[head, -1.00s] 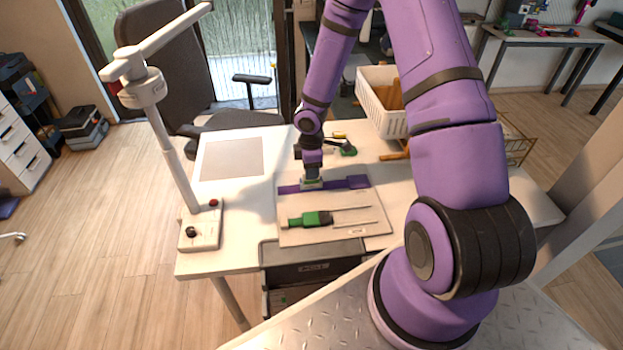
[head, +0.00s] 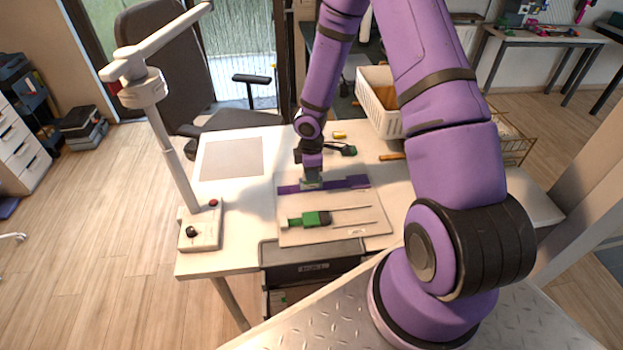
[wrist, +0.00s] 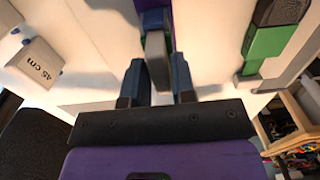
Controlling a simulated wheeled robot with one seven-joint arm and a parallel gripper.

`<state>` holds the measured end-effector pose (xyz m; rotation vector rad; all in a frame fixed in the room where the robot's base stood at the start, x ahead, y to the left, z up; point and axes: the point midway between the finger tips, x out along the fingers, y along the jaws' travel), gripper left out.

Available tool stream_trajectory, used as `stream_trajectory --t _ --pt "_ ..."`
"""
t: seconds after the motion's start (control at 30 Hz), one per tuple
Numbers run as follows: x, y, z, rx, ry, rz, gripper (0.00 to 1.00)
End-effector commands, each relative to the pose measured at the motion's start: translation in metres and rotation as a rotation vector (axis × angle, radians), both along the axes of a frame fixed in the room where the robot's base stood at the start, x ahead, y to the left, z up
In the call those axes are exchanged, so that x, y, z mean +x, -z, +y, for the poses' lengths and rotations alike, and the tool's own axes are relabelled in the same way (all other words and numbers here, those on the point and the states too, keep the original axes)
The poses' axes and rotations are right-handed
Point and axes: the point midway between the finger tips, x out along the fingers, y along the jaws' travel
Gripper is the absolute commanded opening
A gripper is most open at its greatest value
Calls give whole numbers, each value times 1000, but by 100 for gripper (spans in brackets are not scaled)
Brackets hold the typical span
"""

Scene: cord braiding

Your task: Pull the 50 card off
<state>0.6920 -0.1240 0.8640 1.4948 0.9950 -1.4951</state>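My gripper (head: 312,182) points down over the purple strip (head: 348,182) on the pale board (head: 290,237). In the wrist view, the two dark fingers (wrist: 158,84) stand on either side of a grey upright piece (wrist: 158,72); I cannot tell whether they press on it. The purple strip runs on beyond them. A white block marked "45 cm" (wrist: 36,65) shows at the left of the wrist view. I can read no "50" on any card. A green and black piece (head: 313,218) lies on the board nearer to me, and its green part (wrist: 264,46) shows at the right of the wrist view.
Two thin rods (head: 350,208) lie on the board. A control box with a red button (head: 200,228) and a post stands at the left table edge. A white basket (head: 382,112) stands at the back right. A flat grey-brown sheet (head: 232,158) lies at the back left.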

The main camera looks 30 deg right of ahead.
Motion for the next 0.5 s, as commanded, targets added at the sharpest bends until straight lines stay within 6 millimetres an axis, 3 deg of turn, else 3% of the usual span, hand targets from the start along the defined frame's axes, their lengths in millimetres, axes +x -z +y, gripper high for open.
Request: stream_trajectory --t 0.03,0.1,0.5 --pt "0 0 0 0 0 0 13" --pt "0 0 0 0 0 0 0" --pt "0 -1 0 0 0 0 0"
